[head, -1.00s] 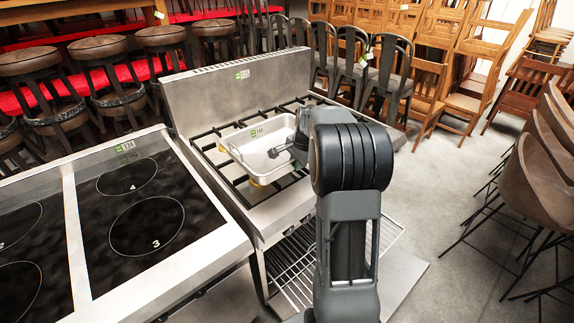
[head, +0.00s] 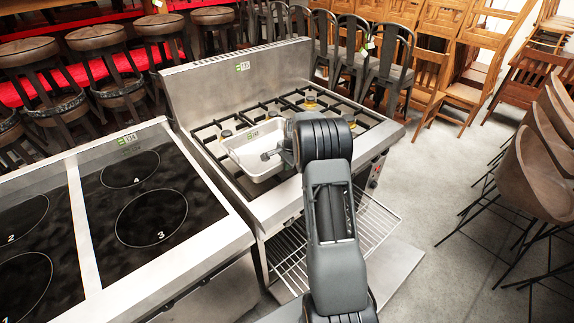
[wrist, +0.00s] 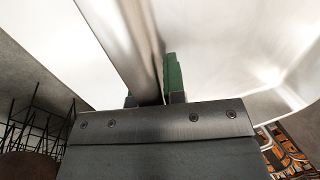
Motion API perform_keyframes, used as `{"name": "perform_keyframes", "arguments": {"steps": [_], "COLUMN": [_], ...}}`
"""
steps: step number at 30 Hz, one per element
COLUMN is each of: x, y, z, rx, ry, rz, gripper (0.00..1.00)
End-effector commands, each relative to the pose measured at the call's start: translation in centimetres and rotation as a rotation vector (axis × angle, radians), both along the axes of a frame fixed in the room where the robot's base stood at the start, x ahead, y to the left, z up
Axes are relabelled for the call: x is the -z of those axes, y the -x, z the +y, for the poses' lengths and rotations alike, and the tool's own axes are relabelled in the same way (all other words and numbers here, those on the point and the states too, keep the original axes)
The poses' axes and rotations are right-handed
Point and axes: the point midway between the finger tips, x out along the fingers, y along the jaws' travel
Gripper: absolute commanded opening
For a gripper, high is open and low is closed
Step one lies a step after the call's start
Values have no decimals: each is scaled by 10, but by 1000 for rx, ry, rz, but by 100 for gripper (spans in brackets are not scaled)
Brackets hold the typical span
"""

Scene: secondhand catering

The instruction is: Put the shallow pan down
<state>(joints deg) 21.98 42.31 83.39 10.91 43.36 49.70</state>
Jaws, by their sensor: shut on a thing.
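The shallow pan (head: 262,166) is a light metal rectangular tray with a raised rim and a small green tag inside. It is level over the left front part of the gas range's black grates (head: 215,135). I cannot tell whether it touches them. My gripper (head: 272,155) is shut on the pan's right-hand rim, with its fingertips partly hidden by my arm. In the wrist view, the fingers of my gripper (wrist: 155,92) straddle the pan's bright metal wall (wrist: 118,35), and the white inside of the pan fills much of the picture.
The range has a tall steel back panel (head: 240,75). Grates with burners (head: 310,102) lie bare behind and right of the pan. A glass-topped cooker (head: 130,200) adjoins on the left. Stools and chairs stand behind, with brown chairs (head: 540,170) at right.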

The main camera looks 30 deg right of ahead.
Motion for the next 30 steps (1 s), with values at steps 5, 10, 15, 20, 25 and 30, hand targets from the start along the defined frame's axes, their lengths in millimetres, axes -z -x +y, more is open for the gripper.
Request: {"name": "perform_keyframes", "arguments": {"steps": [5, 10, 15, 20, 25, 30], "x": [8, 8, 12, 13, 13, 12], "y": [-1, -1, -1, 0, 0, 0], "z": [0, -1, -1, 0, 0, 0], "rx": [2, 2, 2, 1, 1, 1], "ry": [1, 2, 2, 1, 1, 1], "rz": [-6, -8, -7, -1, -1, -1], "gripper": [0, 0, 0, 25, 37, 37]}}
